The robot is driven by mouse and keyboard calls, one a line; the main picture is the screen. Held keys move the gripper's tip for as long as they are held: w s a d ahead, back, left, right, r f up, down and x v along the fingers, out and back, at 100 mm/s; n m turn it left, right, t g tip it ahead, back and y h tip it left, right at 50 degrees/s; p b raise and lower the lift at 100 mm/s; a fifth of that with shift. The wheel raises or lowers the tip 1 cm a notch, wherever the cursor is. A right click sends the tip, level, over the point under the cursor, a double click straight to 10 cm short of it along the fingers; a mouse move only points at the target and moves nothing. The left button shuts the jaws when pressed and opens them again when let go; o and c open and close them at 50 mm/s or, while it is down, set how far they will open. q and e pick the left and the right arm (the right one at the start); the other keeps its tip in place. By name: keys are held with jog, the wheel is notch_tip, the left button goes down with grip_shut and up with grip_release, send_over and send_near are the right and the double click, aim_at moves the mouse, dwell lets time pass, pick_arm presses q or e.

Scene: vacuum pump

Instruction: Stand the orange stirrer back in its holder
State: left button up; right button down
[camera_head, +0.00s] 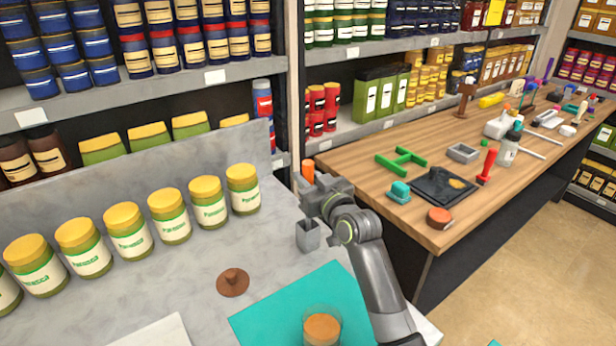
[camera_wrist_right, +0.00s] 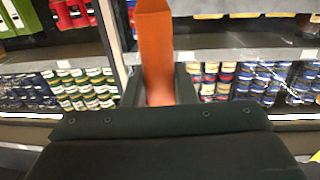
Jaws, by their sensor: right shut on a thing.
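My right gripper (camera_head: 310,190) is shut on the orange stirrer (camera_head: 307,170), whose upper end shows above the fingers. In the right wrist view the stirrer (camera_wrist_right: 155,50) stands upright between the two dark fingers, its lower part hidden by the gripper. A small grey square holder (camera_head: 308,236) with an open top stands on the pale counter, just below the gripper in the head view. I cannot tell whether the stirrer's lower end is inside it. My left gripper is not in view.
A row of yellow-lidded jars (camera_head: 171,216) lines the counter's back. A teal mat (camera_head: 275,314) carries a clear cup with orange contents (camera_head: 322,328). A brown knobbed lid (camera_head: 232,282) lies between. A wooden table (camera_head: 440,222) with tools is at right; the counter's middle is mostly clear.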

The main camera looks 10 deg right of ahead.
jog(key=shift+f, duration=0.15)
jog(key=c, duration=1.1)
grip_release()
jog(key=shift+s+d+f, duration=0.1)
jog(key=shift+s+d, duration=0.05)
jog(key=shift+s, duration=0.35)
jog(key=b+v, duration=0.3)
jog(key=v, duration=1.3)
jog(key=shift+s, duration=0.2)
jog(key=shift+d, duration=0.15)
